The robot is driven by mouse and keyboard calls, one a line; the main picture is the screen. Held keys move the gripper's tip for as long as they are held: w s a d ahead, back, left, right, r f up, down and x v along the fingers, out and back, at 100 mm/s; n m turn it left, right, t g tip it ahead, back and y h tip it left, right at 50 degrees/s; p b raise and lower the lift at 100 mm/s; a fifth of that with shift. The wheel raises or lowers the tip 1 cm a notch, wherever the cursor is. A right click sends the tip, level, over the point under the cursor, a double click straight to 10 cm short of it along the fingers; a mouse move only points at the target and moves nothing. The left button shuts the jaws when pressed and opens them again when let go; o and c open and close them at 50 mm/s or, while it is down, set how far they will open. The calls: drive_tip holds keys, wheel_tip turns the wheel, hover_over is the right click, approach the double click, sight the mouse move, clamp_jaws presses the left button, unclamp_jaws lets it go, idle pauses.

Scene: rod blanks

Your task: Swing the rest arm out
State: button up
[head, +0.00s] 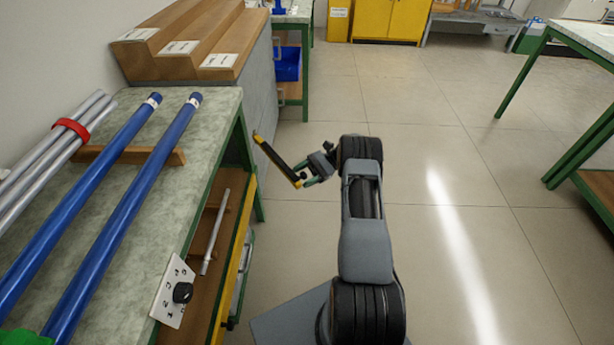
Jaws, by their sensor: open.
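The rest arm looks to be the dark bar with yellow ends and edge (275,159), just off the right side of the bench. It slants from upper left to lower right, and its mounting to the bench cannot be made out. My gripper (308,178) is at the bar's lower right end, with its green-tipped fingers open. The fingers are small here, and I cannot tell whether they touch the bar or sit around it.
The bench (213,125) on the left bears two blue tubes (125,205) and grey rods (50,150) with a red band. A white dial plate (174,290) is at its edge. A lower shelf (208,300) holds a metal rod (216,232).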

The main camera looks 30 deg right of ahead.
wheel_tip(320, 180, up, 3)
drive_tip(key=p, duration=0.3)
drive_tip(key=shift+r, duration=0.15)
drive_tip(key=s+a+r+p, duration=0.3)
drive_tip(key=s+r, duration=0.6)
drive_tip(key=s, duration=0.4)
drive_tip(key=shift+s+r, duration=0.3)
drive_tip(key=shift+s, duration=0.1)
